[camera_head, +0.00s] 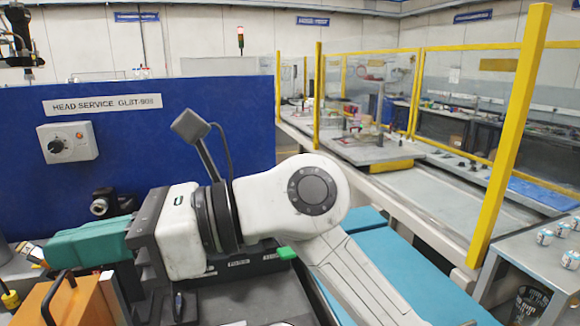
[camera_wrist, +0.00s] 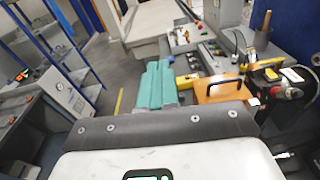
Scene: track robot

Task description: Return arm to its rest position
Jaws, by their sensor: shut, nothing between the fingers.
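My gripper (camera_head: 58,250) has teal fingers and points left at the lower left of the head view. In the wrist view my gripper (camera_wrist: 158,68) shows its two teal fingers side by side, with nothing held between them. My white and grey arm is folded across the lower middle of the head view, with the wrist roughly level. Part of the forearm runs out of the bottom edge.
An orange box with a black handle (camera_head: 62,304) sits close below my gripper; it also shows in the wrist view (camera_wrist: 222,92). A blue panel (camera_head: 240,125) with a dial box (camera_head: 68,142) stands behind the arm. Yellow-framed fencing (camera_head: 510,130) stands right.

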